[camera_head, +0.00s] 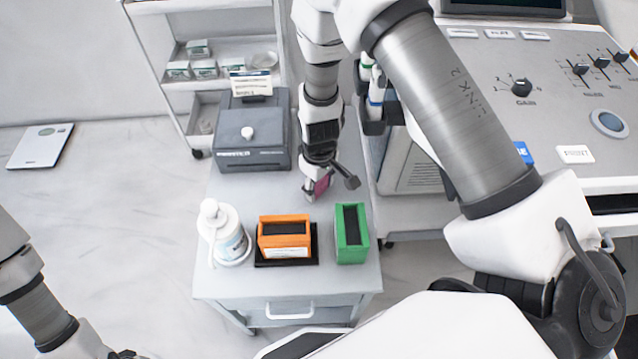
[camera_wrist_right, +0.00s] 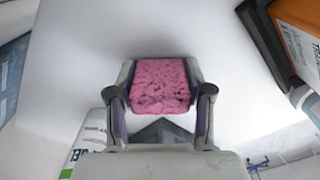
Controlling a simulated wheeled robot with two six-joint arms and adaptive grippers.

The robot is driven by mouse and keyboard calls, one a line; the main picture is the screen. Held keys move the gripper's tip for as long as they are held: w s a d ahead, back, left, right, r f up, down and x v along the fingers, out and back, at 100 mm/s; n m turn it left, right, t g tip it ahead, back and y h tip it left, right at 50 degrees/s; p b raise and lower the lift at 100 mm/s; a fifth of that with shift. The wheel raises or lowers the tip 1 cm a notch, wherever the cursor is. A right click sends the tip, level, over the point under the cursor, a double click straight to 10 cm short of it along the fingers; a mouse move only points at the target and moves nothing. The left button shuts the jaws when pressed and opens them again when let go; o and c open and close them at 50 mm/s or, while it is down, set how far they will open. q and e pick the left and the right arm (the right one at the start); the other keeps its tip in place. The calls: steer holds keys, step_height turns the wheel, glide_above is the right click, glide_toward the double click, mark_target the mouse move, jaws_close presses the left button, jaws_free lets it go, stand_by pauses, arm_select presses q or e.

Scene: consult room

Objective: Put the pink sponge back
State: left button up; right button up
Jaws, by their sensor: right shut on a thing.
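The pink sponge (camera_head: 320,187) is held between the fingers of my right gripper (camera_head: 328,184), above the small grey cabinet top (camera_head: 250,190). In the right wrist view the pink sponge (camera_wrist_right: 160,86) sits between both fingertips of the right gripper (camera_wrist_right: 160,95), its porous face showing. An orange holder (camera_head: 284,224) with a dark slot stands on a black base, in front of and left of the gripper. A green holder (camera_head: 352,248) with a dark slot stands to its right. Both slots look dark inside.
A white pump bottle (camera_head: 224,236) stands left of the orange holder. A dark grey box (camera_head: 252,140) stands at the back of the cabinet top. A console with knobs (camera_head: 520,87) is at the right. Shelves (camera_head: 208,62) stand behind.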

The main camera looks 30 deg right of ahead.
steer(key=o, duration=0.9)
steer(key=shift+f, duration=0.1)
steer(key=shift+w+r+p, duration=0.1)
steer(key=shift+r+p, duration=0.2)
steer(key=shift+r, duration=0.25)
step_height(320, 180, up, 11)
steer(key=shift+r+p, duration=0.15)
steer(key=shift+p, duration=0.55)
